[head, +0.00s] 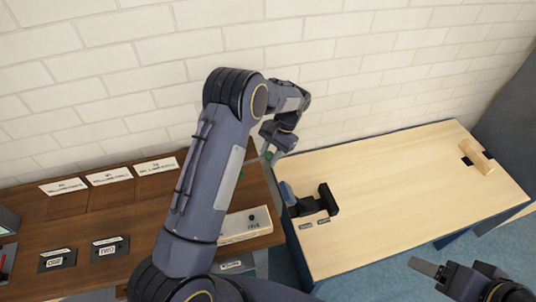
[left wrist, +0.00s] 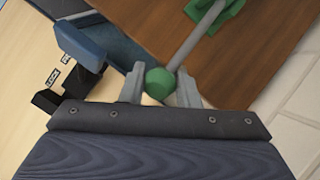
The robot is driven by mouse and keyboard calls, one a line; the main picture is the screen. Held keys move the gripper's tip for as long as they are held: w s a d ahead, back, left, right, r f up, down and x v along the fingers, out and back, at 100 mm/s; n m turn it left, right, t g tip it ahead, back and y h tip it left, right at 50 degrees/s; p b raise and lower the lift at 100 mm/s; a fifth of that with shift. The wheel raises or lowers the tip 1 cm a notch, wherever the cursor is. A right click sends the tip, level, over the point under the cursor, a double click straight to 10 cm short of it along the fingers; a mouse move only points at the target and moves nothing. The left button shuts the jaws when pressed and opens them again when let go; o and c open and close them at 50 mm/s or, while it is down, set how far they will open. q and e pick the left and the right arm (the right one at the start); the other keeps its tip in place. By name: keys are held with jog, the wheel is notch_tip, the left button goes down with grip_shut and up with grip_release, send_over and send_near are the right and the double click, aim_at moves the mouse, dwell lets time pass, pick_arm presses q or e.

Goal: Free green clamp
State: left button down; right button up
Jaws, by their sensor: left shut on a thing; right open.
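The green clamp shows in the left wrist view as a green knob (left wrist: 159,84), a grey rod and a green body (left wrist: 228,12) over the brown wooden table. In the head view only a small green spot (head: 267,155) of it shows, at my left gripper. My left gripper (left wrist: 160,88) is shut on the green knob, one finger on each side. In the head view this gripper (head: 271,150) is near the right edge of the brown table, partly hidden by its arm. My right gripper (head: 432,275) is open and empty at the lower right.
A black fixture (head: 318,204) with a blue lever (head: 287,194) stands on the light wooden table (head: 400,190). A small block (head: 480,158) sits at its far right. The brown table (head: 100,222) holds labelled cards. A brick wall (head: 120,60) stands behind.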

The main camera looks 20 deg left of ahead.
pick_arm(q)
jog(key=shift+d+f, duration=0.1)
jog(key=shift+f, duration=0.45)
jog(key=c, duration=1.1)
grip_release()
jog(key=shift+c, duration=0.2)
jog(key=shift+r, duration=0.1)
jog(key=b+v, duration=0.1)
jog(key=v, duration=0.6)
jog(key=shift+w+r, duration=0.15)
jog(key=shift+r, duration=0.15)
